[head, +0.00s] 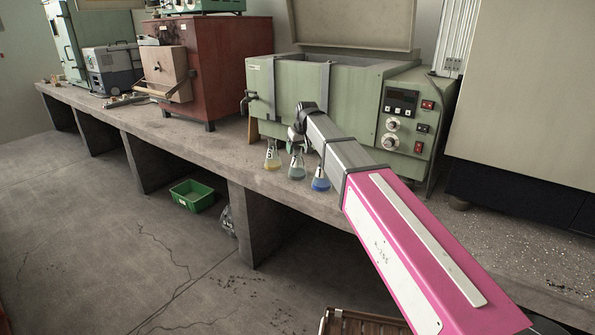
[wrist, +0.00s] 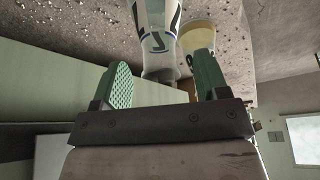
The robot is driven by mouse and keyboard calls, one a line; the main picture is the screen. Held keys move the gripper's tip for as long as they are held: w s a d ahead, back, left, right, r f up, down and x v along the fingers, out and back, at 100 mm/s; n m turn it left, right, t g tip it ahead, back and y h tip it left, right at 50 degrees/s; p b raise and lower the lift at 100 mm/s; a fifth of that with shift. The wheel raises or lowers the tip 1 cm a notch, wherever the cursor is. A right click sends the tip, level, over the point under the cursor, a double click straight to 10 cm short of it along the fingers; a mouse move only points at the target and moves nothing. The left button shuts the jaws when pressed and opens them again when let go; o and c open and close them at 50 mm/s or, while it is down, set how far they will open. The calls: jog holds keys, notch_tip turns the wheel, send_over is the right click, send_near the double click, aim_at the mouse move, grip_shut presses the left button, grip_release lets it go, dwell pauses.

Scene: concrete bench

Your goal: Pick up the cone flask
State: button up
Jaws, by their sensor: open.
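Three cone flasks stand in a row on the concrete bench in the head view: one with yellow liquid (head: 272,160), one with grey-green liquid (head: 296,170) and one with blue liquid (head: 320,183). My gripper (head: 296,141) is at the neck of the grey-green flask, partly hidden by my arm. In the wrist view my gripper (wrist: 162,78) is open, with green pads apart. A clear flask with a dark mark (wrist: 155,35) has its neck between the pads, with gaps at both sides. The yellow flask (wrist: 198,38) is just beyond the right pad.
A green water bath (head: 350,100) with a raised lid stands close behind the flasks. A red-brown oven (head: 235,70) stands farther left. The concrete bench (head: 215,150) is clear left of the flasks, and its front edge is near them. A green crate (head: 193,195) sits below.

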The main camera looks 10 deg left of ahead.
jog(key=shift+x, duration=1.25)
jog(key=shift+c, duration=0.4)
grip_shut()
jog(key=shift+r, duration=0.1)
